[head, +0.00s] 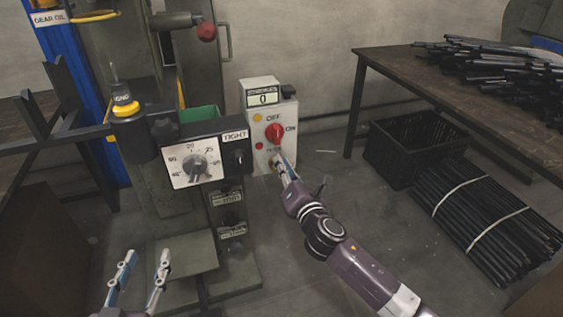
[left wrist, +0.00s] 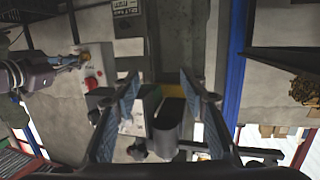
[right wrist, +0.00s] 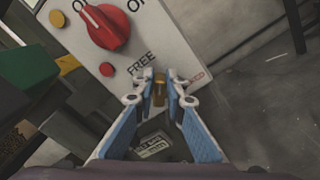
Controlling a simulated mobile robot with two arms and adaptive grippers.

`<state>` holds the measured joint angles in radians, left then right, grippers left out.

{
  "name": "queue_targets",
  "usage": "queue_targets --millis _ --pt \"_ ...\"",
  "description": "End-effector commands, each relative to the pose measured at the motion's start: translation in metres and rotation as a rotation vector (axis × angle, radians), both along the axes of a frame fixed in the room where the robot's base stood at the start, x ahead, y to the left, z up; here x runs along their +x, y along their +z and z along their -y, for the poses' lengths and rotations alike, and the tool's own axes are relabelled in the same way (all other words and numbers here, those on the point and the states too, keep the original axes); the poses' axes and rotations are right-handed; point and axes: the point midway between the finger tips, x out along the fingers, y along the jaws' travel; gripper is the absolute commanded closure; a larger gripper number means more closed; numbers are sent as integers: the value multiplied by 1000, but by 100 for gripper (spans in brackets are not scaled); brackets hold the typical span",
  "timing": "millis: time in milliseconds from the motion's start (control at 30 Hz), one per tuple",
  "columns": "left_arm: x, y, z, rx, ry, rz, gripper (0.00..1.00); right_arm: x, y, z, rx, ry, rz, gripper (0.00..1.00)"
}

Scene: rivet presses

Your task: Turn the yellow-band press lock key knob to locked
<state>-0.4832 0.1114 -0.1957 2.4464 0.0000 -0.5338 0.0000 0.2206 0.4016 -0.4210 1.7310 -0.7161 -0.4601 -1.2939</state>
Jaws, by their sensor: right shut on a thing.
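The press control box (head: 259,98) is pale, with a counter reading 0, a red rotary knob (head: 274,133) and a red button. In the right wrist view, a small brass key knob (right wrist: 159,88) sits at the lower part of the panel, between the word FREE and a red word, partly hidden. My right gripper (right wrist: 161,93) is shut on this key knob, a finger on each side. In the head view my right gripper (head: 279,166) hides most of it. The yellow-band press (head: 126,110) stands left of the box. My left gripper (head: 147,257) is open and empty, low in front of the press.
A dial box (head: 195,168) marked TIGHT juts out left of the control box. A black crate (head: 392,153) and bundled black rods (head: 487,217) lie on the floor at right, beside a table (head: 405,66) with more rods.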

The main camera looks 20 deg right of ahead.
Motion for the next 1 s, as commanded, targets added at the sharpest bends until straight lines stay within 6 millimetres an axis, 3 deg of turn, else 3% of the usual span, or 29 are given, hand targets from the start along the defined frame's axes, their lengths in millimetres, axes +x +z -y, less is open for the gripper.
queue_targets --millis 600,1000 --pt "-25 -58 -14 67 18 -278 60 0 -9 5 576 -2 -23 100" --pt "-43 -84 -22 98 27 -408 60 0 -14 6 814 -3 -32 100"
